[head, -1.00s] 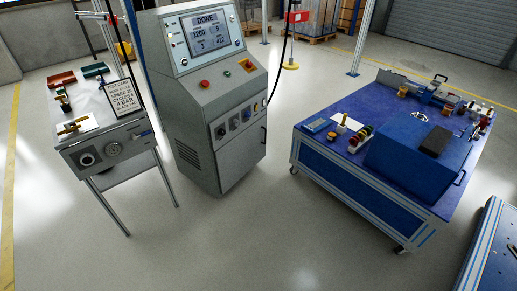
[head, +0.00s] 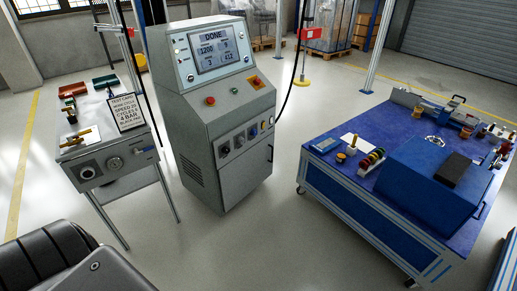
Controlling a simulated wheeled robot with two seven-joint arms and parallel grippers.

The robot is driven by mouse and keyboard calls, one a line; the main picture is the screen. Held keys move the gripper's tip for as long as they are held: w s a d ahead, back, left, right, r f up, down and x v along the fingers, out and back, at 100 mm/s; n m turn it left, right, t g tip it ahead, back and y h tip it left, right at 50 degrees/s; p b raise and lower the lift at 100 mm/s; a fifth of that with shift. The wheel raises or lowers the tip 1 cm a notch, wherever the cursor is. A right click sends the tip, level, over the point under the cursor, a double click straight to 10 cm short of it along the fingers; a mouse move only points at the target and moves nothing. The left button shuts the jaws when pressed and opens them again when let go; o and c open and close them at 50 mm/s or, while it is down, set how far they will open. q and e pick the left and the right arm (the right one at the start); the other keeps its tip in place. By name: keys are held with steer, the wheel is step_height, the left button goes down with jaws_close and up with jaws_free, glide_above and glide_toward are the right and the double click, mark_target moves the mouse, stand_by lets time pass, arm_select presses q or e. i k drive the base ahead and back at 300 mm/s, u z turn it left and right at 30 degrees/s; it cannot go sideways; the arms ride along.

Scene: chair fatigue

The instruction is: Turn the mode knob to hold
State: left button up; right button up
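The grey control cabinet (head: 222,110) stands upright in the middle. Its sloped top has a lit screen (head: 213,50) reading DONE, with a red button (head: 210,101) below it. A row of small controls (head: 238,142) runs along its front face. A dark knob (head: 224,150) sits at the left of that row. The labels are too small to read, so I cannot tell which is the mode knob or where it points. Part of my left arm shows at the bottom left, apart from the cabinet. Neither gripper shows.
A narrow bench (head: 75,152) with dials and a text card (head: 125,112) stands left of the cabinet. A blue wheeled table (head: 345,178) with tools and a blue case (head: 425,180) stands at right. The floor (head: 260,240) in front is clear. A black cable hangs right of the cabinet.

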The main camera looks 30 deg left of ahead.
mark_target(225, 150)
steer(key=z, duration=0.05)
steer(key=i, duration=0.85)
steer(key=u, duration=0.55)
